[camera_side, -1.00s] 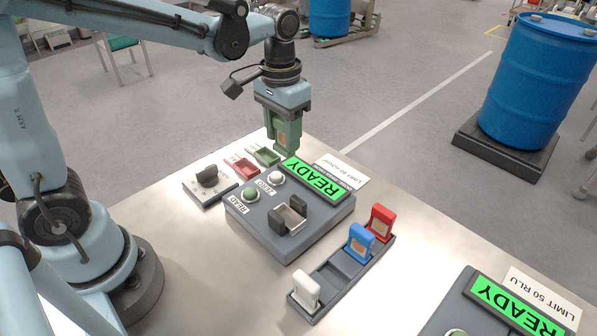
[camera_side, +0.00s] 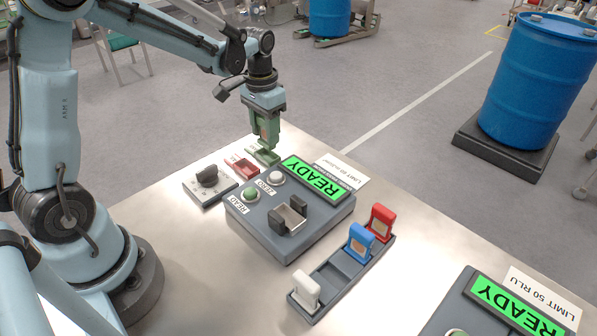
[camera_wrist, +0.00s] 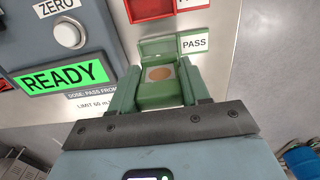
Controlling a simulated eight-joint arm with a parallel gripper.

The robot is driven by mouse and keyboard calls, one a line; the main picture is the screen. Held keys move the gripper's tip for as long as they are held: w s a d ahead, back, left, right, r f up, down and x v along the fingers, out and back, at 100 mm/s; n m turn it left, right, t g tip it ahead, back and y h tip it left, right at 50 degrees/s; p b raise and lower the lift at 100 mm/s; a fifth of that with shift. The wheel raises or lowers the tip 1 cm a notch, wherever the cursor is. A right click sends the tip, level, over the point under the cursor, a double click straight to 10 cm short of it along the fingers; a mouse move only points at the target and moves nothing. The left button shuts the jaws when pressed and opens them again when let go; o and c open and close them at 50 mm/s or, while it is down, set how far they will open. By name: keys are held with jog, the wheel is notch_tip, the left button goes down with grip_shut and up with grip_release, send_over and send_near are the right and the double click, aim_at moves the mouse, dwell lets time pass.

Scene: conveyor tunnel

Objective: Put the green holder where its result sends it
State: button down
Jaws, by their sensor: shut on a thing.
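My gripper (camera_side: 266,126) is shut on the green holder (camera_side: 267,133), which hangs upright below the jaws. In the wrist view the green holder (camera_wrist: 158,94) sits between the fingers, with a round tan spot on its face. The green tray (camera_side: 263,155) is right below the holder in the side view. In the wrist view the tray (camera_wrist: 158,45) lies just beyond the holder, beside a PASS label (camera_wrist: 194,43). I cannot tell whether the holder touches the tray.
The red tray (camera_side: 241,168) is beside the green one. The reader (camera_side: 290,212) shows READY and its slot is empty. A rack (camera_side: 342,278) holds white, blue and red holders. A small switch box (camera_side: 208,182) stands left of the reader. A second READY unit (camera_side: 505,305) is at front right.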

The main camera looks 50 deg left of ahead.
aim_at(266, 143)
jog(key=shift+f, duration=0.45)
jog(key=shift+f, duration=1.5)
dwell(0.6)
jog(key=shift+c, duration=2.3)
grip_release()
jog(key=shift+r, duration=0.1)
notch_tip(266, 143, up, 12)
